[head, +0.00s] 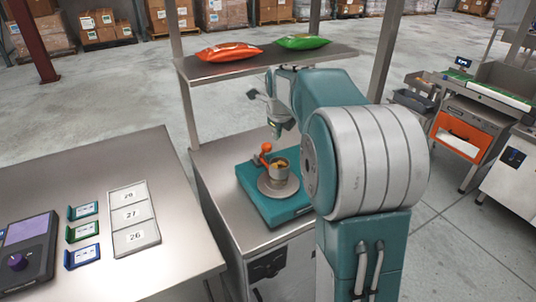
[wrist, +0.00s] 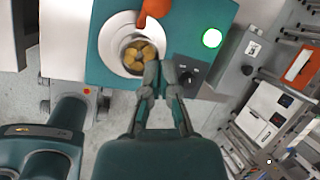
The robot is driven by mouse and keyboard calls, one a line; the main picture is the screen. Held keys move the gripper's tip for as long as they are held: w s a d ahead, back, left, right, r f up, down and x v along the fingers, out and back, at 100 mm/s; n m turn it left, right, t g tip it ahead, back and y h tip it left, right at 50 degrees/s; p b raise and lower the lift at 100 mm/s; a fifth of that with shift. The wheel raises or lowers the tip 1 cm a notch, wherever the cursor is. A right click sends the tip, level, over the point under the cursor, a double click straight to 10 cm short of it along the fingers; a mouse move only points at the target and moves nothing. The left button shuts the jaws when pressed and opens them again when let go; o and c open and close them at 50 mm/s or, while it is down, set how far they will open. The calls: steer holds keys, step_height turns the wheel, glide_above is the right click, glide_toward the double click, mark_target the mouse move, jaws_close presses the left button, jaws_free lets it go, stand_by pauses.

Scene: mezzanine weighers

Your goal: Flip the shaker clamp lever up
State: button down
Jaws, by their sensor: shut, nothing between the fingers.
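The shaker (head: 275,201) is a teal box with a round grey plate on top, standing on the steel bench. A metal cup (head: 279,172) with yellowish pieces inside sits on the plate. The orange clamp lever (head: 265,151) stands by the cup's far left side in the head view. In the wrist view the orange lever (wrist: 152,10) is at the top edge, partly cut off. My gripper (wrist: 160,66) is shut and empty, its tips just below and right of the cup (wrist: 140,52) in that picture. In the head view my arm hides part of the bench.
A shelf (head: 262,62) with an orange bag (head: 228,51) and a green bag (head: 302,41) hangs above the bench. A table (head: 150,185) at left holds a numbered tray (head: 133,242) and coloured holders.

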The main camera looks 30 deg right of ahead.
steer(key=shift+d, duration=0.2)
steer(key=x, duration=1)
steer(key=shift+a, duration=0.35)
steer(key=shift+a, duration=0.1)
steer(key=shift+w+r, duration=0.2)
steer(key=shift+r, duration=0.05)
